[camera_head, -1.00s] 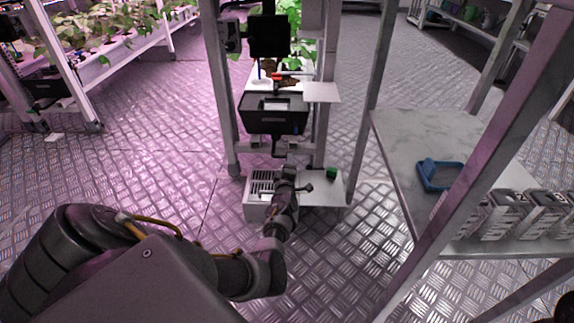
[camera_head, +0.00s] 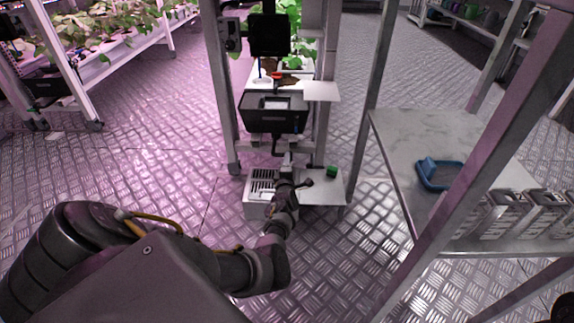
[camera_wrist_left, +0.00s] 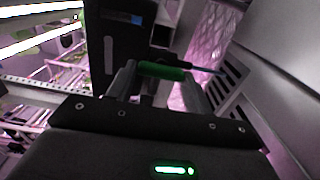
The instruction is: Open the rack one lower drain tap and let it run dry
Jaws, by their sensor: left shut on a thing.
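My left gripper (camera_head: 287,162) is at the lower front of the middle rack, just below the black tub (camera_head: 262,122). A short dark drain pipe (camera_head: 275,146) hangs under that tub. In the left wrist view, the two fingers of my left gripper (camera_wrist_left: 160,74) are shut on a green cylindrical handle (camera_wrist_left: 163,71), which looks like the tap lever. A thin blue-dark piece (camera_wrist_left: 208,70) extends to the right of it. In the head view the wrist and hand hide the held handle. Whether water runs cannot be seen. My right gripper is not in view.
A white vented box (camera_head: 255,207) sits on the floor under the rack, beside a low white plate (camera_head: 325,192) with a small green block (camera_head: 332,171). A marble-like table (camera_head: 398,152) at right holds a blue tray (camera_head: 424,184). Open patterned floor lies to the left.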

